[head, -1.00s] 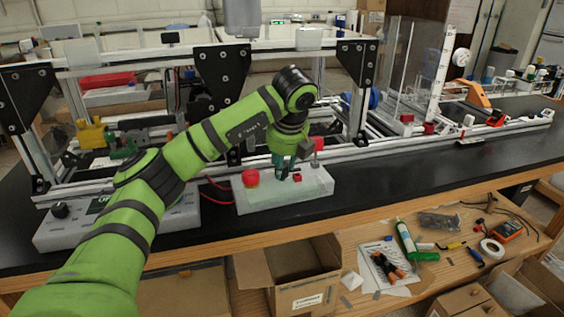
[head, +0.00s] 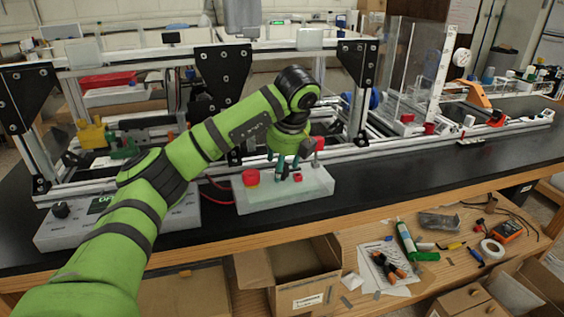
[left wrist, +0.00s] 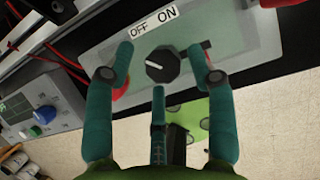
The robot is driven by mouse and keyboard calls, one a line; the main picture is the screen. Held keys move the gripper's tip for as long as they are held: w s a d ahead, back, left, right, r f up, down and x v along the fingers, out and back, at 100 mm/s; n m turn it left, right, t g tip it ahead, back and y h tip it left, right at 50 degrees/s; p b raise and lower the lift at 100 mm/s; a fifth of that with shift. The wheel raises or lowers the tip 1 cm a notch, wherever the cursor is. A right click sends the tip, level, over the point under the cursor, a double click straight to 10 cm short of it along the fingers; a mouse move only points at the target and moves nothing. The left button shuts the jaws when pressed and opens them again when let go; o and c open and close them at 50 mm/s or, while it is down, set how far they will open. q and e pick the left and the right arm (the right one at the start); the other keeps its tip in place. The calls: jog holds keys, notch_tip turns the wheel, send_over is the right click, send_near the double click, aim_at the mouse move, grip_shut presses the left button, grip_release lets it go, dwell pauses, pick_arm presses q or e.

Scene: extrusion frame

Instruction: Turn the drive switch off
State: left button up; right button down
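The drive switch is a black rotary knob (left wrist: 163,65) with a white pointer line, on a pale panel box (head: 240,202). Its OFF/ON label (left wrist: 153,24) lies above it in the left wrist view. The pointer slants to the upper left, nearer the OFF side than the ON side. My left gripper (left wrist: 161,54) is open, with teal fingers on both sides of the knob and a third finger below it. In the head view my left gripper (head: 283,173) is over the box and I cannot make out the knob there. My right gripper is not in view.
A red button (head: 250,178) is on the box's left end and a red-topped post (head: 319,144) is near its right end. A grey control unit (head: 60,232) stands to the left. The aluminium frame (head: 410,153) runs behind. The black bench (head: 400,184) is clear to the right.

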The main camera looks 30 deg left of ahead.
pick_arm(q)
jog(key=shift+r, duration=0.1)
jog(key=v, duration=1.1)
jog(key=shift+r, duration=0.4)
jog(key=shift+s+d, duration=0.1)
jog(key=shift+s, duration=0.05)
